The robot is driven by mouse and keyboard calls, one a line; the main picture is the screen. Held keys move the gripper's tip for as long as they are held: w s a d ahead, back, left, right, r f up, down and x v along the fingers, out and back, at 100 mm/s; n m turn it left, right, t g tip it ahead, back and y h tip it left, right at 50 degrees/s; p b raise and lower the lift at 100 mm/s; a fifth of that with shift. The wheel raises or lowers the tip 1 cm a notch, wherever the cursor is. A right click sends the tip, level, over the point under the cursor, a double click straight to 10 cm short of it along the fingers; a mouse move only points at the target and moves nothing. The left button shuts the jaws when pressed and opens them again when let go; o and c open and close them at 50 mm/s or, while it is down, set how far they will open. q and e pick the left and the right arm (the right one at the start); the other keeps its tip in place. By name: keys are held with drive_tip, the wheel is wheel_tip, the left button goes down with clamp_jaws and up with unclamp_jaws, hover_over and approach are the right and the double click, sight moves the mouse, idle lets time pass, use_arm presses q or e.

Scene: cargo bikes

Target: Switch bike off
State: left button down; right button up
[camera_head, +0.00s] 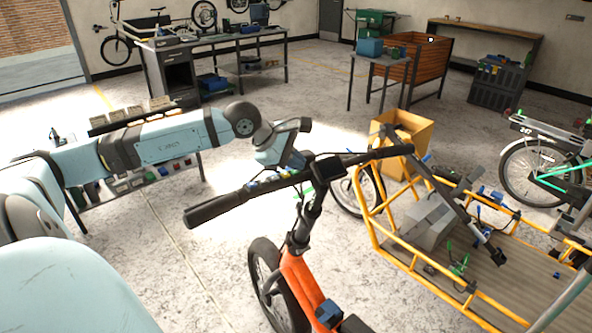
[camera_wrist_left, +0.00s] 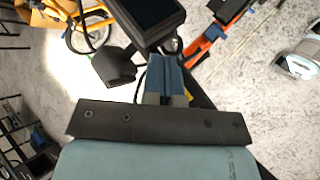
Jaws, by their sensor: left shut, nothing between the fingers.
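The orange cargo bike (camera_head: 300,283) stands in front of me with its black handlebar (camera_head: 245,200) across the middle of the head view. A dark display (camera_head: 328,167) sits at the handlebar's centre. In the left wrist view the display (camera_wrist_left: 150,14) shows large at the top, with a dark screen. My left arm reaches in from the left, and my left gripper (camera_head: 297,160) is just left of the display, shut and empty. Its blue fingers (camera_wrist_left: 165,78) show just below the display in the wrist view; I cannot tell whether they touch it. My right gripper is not in view.
A low bench (camera_head: 140,185) with small parts lies below my left arm. Open floor lies left of the bike.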

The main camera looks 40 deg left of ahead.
use_arm(q)
drive_tip(key=shift+r, duration=0.5)
drive_tip(key=r+p, duration=0.2)
drive_tip(key=r, duration=0.4)
drive_tip(key=shift+w, duration=0.2)
idle(0.5)
